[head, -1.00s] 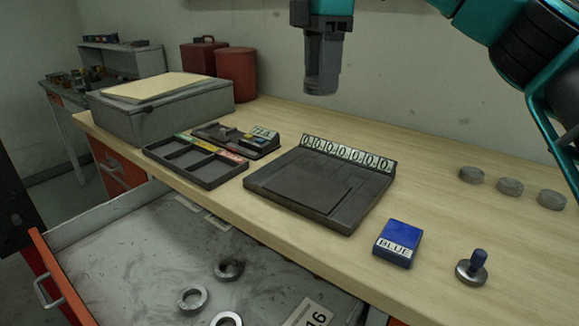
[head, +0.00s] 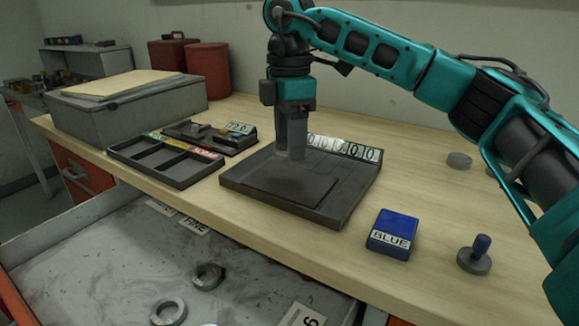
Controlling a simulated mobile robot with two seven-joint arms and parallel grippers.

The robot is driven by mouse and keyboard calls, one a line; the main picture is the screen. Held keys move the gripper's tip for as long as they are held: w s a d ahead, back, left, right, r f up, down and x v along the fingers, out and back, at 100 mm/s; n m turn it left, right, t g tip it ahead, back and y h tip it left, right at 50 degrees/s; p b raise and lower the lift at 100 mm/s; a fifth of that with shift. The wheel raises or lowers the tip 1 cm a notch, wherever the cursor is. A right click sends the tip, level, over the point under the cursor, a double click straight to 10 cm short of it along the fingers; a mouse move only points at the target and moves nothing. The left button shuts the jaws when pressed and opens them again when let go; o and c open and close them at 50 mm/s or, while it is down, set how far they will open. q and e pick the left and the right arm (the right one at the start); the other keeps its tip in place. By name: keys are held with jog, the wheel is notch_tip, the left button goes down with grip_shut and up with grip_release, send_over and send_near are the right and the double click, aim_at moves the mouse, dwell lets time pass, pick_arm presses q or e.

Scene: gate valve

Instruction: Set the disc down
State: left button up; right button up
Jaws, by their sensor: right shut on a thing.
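My right gripper (head: 291,154) points straight down over the back part of a dark flat device (head: 235,184) with a row of number tiles along its back edge. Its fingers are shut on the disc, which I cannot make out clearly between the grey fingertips. Whether the disc touches the device is not clear. A grey disc (head: 459,160) lies on the bench at the right, with another mostly hidden behind my arm. A grey disc with a blue knob (head: 476,257) stands near the bench's front right. My left gripper is not in view.
A blue box (head: 392,234) labelled BLUE sits right of the device. A dark compartment tray (head: 165,162) and a small device (head: 210,136) lie to its left, with a grey case (head: 140,108) farther left. An open drawer (head: 110,255) with metal rings juts out in front.

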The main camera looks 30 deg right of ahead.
aim_at(289, 180)
jog(key=shift+f, duration=2.4)
jog(key=shift+f+b, duration=0.1)
jog(key=shift+b, duration=0.25)
jog(key=o, duration=1.3)
jog(key=shift+o, duration=0.2)
notch_tip(289, 180, up, 12)
jog(key=shift+r+p, duration=0.1)
jog(key=shift+p, duration=0.95)
